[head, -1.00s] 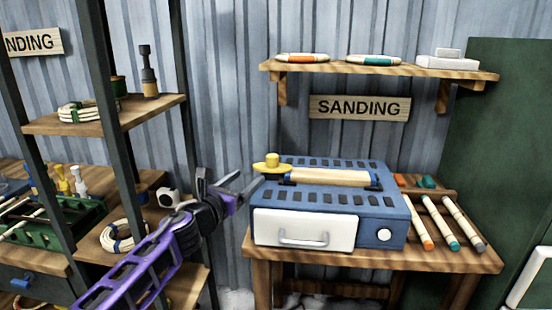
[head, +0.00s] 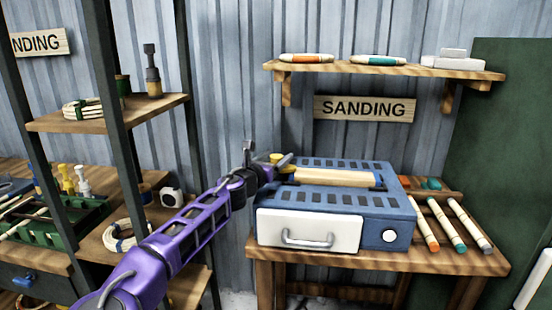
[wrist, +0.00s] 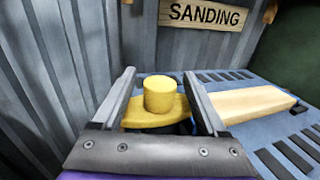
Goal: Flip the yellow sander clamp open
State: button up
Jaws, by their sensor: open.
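The yellow sander clamp (wrist: 160,97) has a round knob on a flat yellow plate. It sits at the left end of the blue sander (head: 385,212), by a pale wooden roller or bar (head: 335,178). In the wrist view the clamp lies between the two fingers of my gripper (wrist: 168,95). My gripper is open, with one finger on each side of the clamp; I cannot tell whether either touches it. In the head view my gripper (head: 265,160) hides most of the clamp, and only part of the knob (head: 276,158) shows.
The sander stands on a wooden table (head: 430,258) against a corrugated wall. A shelf (head: 385,69) hangs above. A dark-framed shelf unit (head: 110,120) stands on the left, near my arm.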

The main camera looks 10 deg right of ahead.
grip_shut()
dwell(0.3)
jog(key=shift+n+y, duration=0.3)
jog(key=shift+y, duration=0.1)
jog(key=n+t+y, duration=0.1)
jog(key=y, duration=0.1)
jog(key=n+t+y, duration=0.1)
jog(key=n+y, duration=0.1)
jog(key=shift+d+n+t+y, duration=0.2)
jog(key=shift+n+t+y, duration=0.1)
jog(key=shift+t+y, duration=0.1)
jog(key=n+y, duration=0.2)
jog(key=y, duration=0.2)
jog(key=n+y, duration=0.3)
jog(key=y, duration=0.1)
jog(key=shift+y, duration=0.4)
jog(key=n+g+y, duration=0.1)
jog(key=n+y, duration=0.1)
jog(key=y, duration=0.1)
jog(key=n+g+y, duration=0.1)
jog(key=n+y, duration=0.2)
jog(key=shift+g+y, duration=0.3)
jog(key=shift+n+g+y, duration=1.8)
jog(key=shift+g+y, duration=0.2)
jog(key=shift+a, duration=0.15)
